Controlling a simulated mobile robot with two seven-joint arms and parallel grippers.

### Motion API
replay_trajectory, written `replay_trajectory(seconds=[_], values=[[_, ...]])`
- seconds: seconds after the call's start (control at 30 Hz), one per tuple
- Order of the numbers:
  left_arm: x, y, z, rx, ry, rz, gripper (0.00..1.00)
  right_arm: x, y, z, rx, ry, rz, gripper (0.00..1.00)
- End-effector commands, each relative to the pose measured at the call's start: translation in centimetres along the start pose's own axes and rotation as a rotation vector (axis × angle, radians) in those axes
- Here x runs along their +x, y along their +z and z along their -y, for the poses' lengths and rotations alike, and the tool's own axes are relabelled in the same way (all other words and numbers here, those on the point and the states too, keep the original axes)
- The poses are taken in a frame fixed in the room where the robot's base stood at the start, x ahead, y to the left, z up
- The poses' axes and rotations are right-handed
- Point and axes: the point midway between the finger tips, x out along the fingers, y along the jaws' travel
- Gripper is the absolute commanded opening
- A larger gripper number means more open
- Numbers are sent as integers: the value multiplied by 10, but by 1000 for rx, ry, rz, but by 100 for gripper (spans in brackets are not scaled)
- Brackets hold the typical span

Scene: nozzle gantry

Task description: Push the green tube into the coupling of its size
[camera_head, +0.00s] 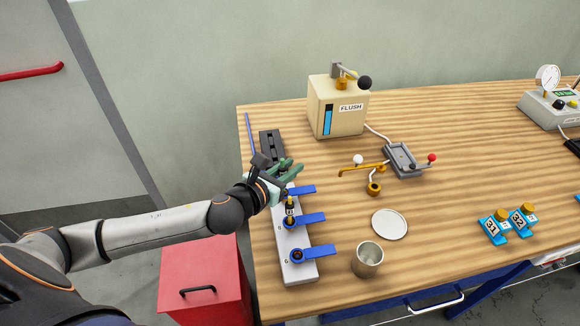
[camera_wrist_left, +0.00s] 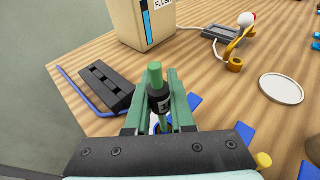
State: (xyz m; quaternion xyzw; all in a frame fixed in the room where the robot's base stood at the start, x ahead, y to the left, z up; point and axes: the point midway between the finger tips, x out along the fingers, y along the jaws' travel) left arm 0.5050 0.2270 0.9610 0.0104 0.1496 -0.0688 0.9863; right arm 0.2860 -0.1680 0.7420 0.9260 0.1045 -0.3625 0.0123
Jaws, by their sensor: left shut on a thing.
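The green tube (camera_wrist_left: 154,73) stands up between the fingers of my left gripper (camera_wrist_left: 160,101) in the left wrist view. A black collar with a white mark surrounds it below its top. My left gripper (camera_head: 287,170) is shut on it over the far end of the white manifold (camera_head: 290,245). The manifold carries several blue levers with dark couplings, such as the near coupling (camera_head: 297,255). The lower end of the tube is hidden by the fingers and the gripper body, so I cannot tell whether it touches a coupling. My right gripper is out of view.
A black slotted block (camera_head: 270,143) lies behind the manifold, with a blue tube (camera_wrist_left: 80,93) beside it. A beige FLUSH box (camera_head: 337,112) stands at the back. A metal cup (camera_head: 367,261) and a white disc (camera_head: 389,224) are to the right.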

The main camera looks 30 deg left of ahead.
Motion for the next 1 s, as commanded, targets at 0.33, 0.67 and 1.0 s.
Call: replay_trajectory(seconds=[0.33,0.67,1.0], values=[[2,-7,0,0,0,-1,0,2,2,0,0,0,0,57],[3,-11,0,0,0,-1,0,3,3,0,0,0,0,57],[4,-12,0,0,0,-1,0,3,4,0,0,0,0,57]])
